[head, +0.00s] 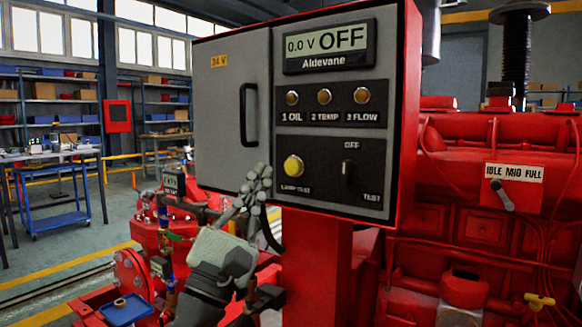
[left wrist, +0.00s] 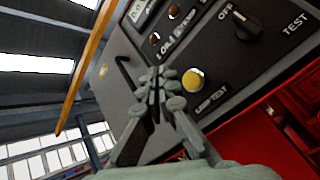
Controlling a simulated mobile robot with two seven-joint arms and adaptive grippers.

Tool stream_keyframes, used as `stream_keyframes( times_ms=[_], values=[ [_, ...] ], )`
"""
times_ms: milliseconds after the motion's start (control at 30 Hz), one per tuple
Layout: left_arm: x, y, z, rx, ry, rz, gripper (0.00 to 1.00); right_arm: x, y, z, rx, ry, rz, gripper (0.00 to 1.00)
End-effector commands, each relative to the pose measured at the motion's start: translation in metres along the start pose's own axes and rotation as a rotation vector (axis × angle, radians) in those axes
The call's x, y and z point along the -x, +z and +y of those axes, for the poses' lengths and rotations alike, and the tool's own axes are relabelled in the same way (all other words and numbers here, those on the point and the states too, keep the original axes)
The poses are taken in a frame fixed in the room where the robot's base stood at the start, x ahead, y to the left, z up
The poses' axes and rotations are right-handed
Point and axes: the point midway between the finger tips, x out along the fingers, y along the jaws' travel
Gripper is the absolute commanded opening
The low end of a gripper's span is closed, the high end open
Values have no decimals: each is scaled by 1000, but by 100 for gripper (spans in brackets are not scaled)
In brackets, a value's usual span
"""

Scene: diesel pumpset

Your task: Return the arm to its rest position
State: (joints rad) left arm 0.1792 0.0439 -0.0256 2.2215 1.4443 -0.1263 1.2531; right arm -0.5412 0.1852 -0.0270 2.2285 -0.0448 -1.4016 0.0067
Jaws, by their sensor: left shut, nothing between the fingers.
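My left gripper (head: 258,182) is shut and empty. In the head view it stands in front of the lower part of the control panel (head: 228,60), left of and slightly below the yellow lamp test button (head: 293,166). In the left wrist view the shut fingers (left wrist: 158,85) point at the panel, with the yellow button (left wrist: 193,80) just to their right. I cannot tell whether the fingertips touch the panel; they look apart from the button. The panel display (head: 325,44) reads 0.0 V OFF. The rotary switch (head: 347,172) has its pointer up towards OFF. My right gripper is not in view.
The red engine (head: 480,200) with a speed lever (head: 502,195) fills the right side. The panel's red post (head: 315,265) and red pump piping (head: 150,235) stand close around my left arm. A blue trolley (head: 58,215) and shelves stand farther back on the left.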

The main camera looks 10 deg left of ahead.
Motion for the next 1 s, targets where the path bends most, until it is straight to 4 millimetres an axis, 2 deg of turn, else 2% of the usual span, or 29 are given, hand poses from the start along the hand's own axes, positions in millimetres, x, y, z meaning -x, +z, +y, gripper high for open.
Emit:
stream_keyframes(
  times_ms=[367, 467, 567, 667, 767, 800, 867, 967, 1000],
  values=[
    [1, -2, -2, -10, -7, 3, 0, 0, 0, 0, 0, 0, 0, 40],
    [9, -13, -19, -98, -65, 25, 0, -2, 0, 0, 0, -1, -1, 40],
    [33, -38, -56, -294, -206, 65, 0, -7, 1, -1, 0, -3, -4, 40],
    [74, -75, -103, -548, -418, 99, 0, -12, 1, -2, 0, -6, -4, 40],
    [126, -114, -145, -783, -653, 108, 0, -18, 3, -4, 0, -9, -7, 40],
    [150, -129, -159, -866, -748, 106, 0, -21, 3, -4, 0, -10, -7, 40],
    [188, -150, -176, -982, -894, 94, 0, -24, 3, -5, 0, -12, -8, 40],
    [255, -181, -197, -1146, -1142, 55, 0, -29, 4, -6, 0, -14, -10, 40],
    [283, -192, -202, -1203, -1242, 33, 0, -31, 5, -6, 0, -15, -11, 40]
  ],
)
